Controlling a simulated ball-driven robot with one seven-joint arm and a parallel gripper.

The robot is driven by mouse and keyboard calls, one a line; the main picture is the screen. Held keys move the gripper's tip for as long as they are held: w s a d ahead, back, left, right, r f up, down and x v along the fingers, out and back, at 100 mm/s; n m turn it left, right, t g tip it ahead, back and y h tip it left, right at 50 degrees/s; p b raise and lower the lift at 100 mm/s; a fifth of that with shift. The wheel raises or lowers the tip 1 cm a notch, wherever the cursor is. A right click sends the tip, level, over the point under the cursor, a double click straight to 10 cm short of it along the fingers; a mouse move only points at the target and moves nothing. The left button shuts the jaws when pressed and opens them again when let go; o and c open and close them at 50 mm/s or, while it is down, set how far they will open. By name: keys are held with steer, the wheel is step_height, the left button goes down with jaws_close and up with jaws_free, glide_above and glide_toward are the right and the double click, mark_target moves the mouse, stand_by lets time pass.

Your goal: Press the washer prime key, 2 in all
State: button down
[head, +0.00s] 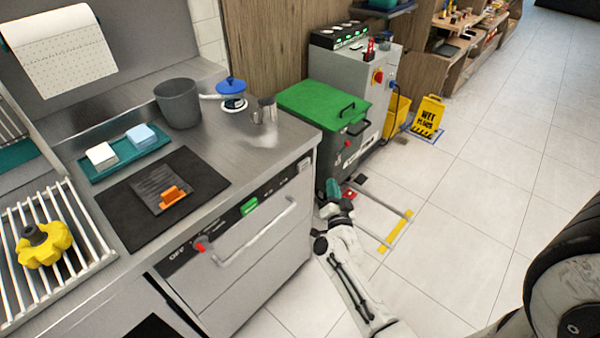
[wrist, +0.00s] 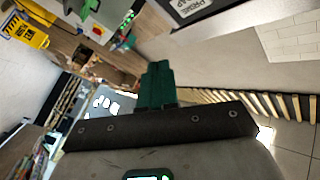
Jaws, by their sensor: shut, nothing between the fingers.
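The washer (head: 255,265) is the steel unit under the counter. A small dark part sits at the panel's right end, too small to make out in the head view. In the wrist view, a dark-framed label reading "PRIME" (wrist: 192,9) is partly cut off at the top edge. My gripper (head: 333,188) has teal fingers, shut and empty, off the right end of the washer front. In the wrist view its fingers (wrist: 157,84) are below and left of the label, apparently apart from it.
A grey machine with a green lid (head: 318,103) stands behind my gripper. A yellow wet-floor sign (head: 428,116) is further right. The counter holds a grey pot (head: 178,103), a teal tray (head: 120,160) and a black mat (head: 112,212).

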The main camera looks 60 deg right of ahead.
steer(key=shift+s+d+m+g+h, duration=0.2)
steer(key=shift+s+m+g+h, duration=0.2)
steer(key=shift+s+m, duration=0.15)
steer(key=b, duration=0.2)
glide_toward(309, 161)
steer(key=shift+w+d+r, duration=0.1)
steer(key=shift+w+d, duration=0.15)
steer(key=shift+d, duration=0.55)
steer(key=shift+w+d+r, duration=0.1)
steer(key=shift+w+d, duration=0.1)
steer(key=shift+d, duration=0.55)
steer(key=shift+w+d, duration=0.25)
steer(key=shift+d, duration=0.55)
steer(key=shift+w+d, duration=0.1)
steer(key=shift+w, duration=0.3)
steer(key=shift+w+d, duration=0.1)
steer(key=shift+w, duration=0.4)
stand_by(0.7)
steer(key=shift+s, duration=0.15)
steer(key=shift+s+p, duration=0.35)
steer(key=shift+s, duration=0.4)
